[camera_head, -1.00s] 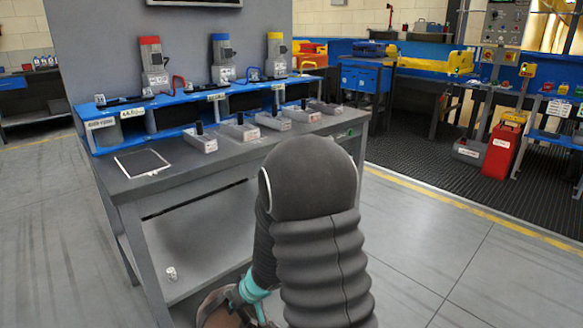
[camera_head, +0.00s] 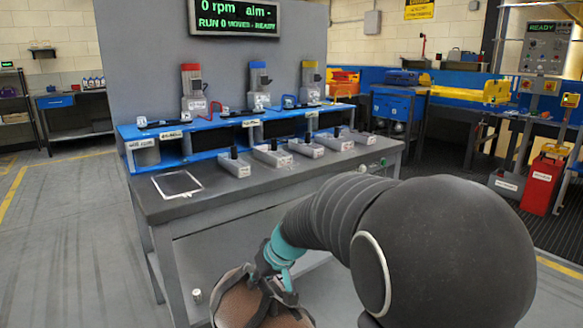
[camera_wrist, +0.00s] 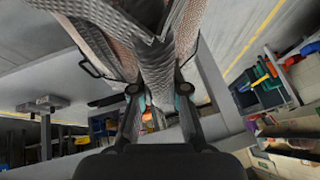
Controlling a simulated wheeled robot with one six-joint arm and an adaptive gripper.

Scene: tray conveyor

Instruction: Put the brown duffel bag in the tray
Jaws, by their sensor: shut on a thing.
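The brown duffel bag (camera_head: 248,306) is at the bottom of the head view, cut off by the lower edge. Dark straps show on its top. My gripper (camera_head: 277,288) is shut on its strap area, and the bag hangs in front of the bench. In the wrist view my gripper (camera_wrist: 160,92) has its two fingers on either side of the bag (camera_wrist: 160,55), whose patterned fabric and straps fill the upper middle. The lower part of the bag is out of frame in the head view. I cannot make out a tray in either view.
A grey workbench (camera_head: 270,190) stands just beyond the bag, with several small grey boxes and a white-framed flat panel (camera_head: 177,184) on top. A small metal cylinder (camera_head: 197,296) is low near the bench. A red can (camera_head: 541,185) stands at right. Floor at left is clear.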

